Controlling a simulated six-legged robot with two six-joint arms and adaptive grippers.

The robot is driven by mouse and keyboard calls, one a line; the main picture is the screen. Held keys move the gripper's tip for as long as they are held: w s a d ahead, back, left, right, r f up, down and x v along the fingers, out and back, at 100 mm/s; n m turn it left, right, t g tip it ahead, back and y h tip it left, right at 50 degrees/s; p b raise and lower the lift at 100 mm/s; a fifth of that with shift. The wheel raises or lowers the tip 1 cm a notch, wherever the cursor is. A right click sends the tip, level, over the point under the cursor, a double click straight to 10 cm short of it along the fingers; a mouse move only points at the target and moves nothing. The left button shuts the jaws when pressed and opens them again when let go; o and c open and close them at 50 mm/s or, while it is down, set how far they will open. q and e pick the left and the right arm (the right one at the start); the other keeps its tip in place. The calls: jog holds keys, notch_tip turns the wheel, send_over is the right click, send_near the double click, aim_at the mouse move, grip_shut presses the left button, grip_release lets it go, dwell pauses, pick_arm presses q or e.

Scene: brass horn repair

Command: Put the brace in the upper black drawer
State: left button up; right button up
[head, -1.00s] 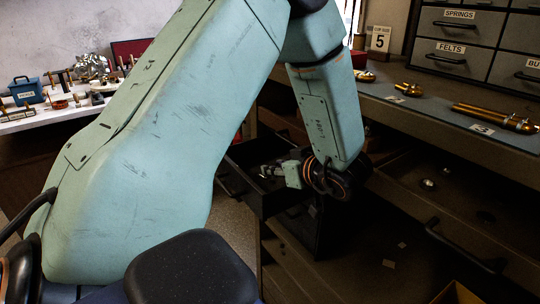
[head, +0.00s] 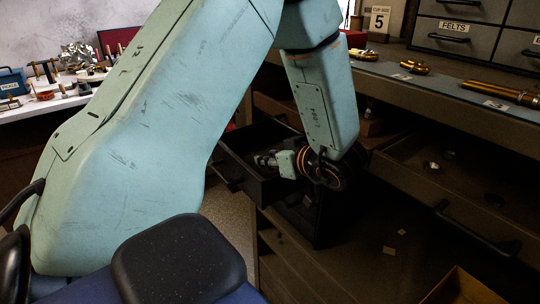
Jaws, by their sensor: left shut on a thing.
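The upper black drawer (head: 273,190) is pulled open from a dark cabinet under the bench. My left arm reaches down from above, and my left gripper (head: 264,161) is at the open drawer, over or inside its mouth. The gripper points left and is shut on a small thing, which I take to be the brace. The brace itself is too small and dark to make out between the fingers. The drawer floor is in deep shadow, and the arm hides part of the drawer's back. My right gripper is not in view.
The bench (head: 440,88) with brass parts runs above on the right, under grey labelled drawers (head: 450,38). Below it, a wide drawer (head: 440,215) with a black handle stands open. A white table (head: 50,105) with tools stands at left.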

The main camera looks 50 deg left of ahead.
pick_arm(q)
jog(key=shift+d+f, duration=0.1)
jog(key=shift+f, duration=0.15)
jog(key=o, duration=0.8)
jog(key=shift+s, duration=0.1)
jog(key=shift+r, duration=0.1)
